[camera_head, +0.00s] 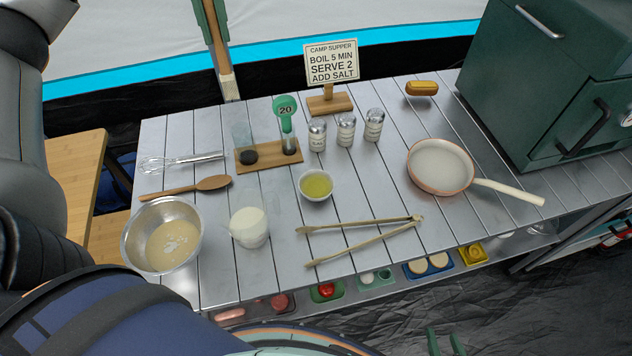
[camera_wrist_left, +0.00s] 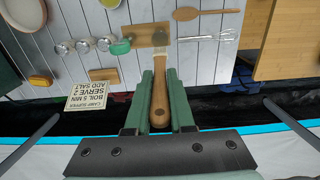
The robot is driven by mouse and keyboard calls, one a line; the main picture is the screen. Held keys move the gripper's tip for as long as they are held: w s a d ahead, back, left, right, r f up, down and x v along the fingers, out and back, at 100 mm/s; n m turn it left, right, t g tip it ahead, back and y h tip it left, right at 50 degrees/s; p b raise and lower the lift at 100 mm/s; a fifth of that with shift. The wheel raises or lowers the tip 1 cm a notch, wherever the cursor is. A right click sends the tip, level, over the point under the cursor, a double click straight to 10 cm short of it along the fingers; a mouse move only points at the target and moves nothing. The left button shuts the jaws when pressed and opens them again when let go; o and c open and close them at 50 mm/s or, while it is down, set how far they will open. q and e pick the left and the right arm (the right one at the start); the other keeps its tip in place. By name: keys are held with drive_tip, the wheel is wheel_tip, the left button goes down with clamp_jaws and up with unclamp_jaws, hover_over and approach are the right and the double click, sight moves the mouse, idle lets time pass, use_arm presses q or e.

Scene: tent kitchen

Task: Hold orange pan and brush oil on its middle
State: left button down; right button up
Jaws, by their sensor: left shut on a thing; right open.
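The orange pan (camera_head: 411,175) with a pale inside and a cream handle (camera_head: 510,192) lies on the right part of the slatted table. A small white bowl of yellow oil (camera_head: 316,185) stands near the table's middle. My left gripper (camera_head: 215,40) is above the far left edge, shut on a wooden-handled brush (camera_head: 228,87) that points down with pale bristles. In the left wrist view the brush handle (camera_wrist_left: 160,104) sits between the green fingers of my left gripper (camera_wrist_left: 160,92). My right gripper (camera_head: 446,343) is open and empty at the bottom, below the table's front edge.
Tongs (camera_head: 360,225) lie in front of the oil bowl. A metal bowl (camera_head: 131,245), white jug (camera_head: 250,228), spoon (camera_head: 212,183) and whisk (camera_head: 190,160) are at left. Shakers (camera_head: 346,130), a sign (camera_head: 331,62) and a green oven (camera_head: 540,110) stand behind.

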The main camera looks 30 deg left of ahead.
idle(0.5)
use_arm(q)
drive_tip(key=s+d+f+t+h+p, duration=0.1)
drive_tip(key=s+d+f, duration=0.1)
drive_tip(key=d+f, duration=0.45)
drive_tip(key=s+d+f+t+h, duration=0.15)
drive_tip(key=d+f, duration=0.25)
drive_tip(key=d, duration=0.5)
wheel_tip(320, 180, down, 8)
drive_tip(key=b, duration=0.5)
drive_tip(key=shift+d+r+b, duration=0.15)
drive_tip(key=shift+r+b, duration=0.1)
drive_tip(key=shift+b, duration=0.05)
drive_tip(key=shift+s, duration=0.1)
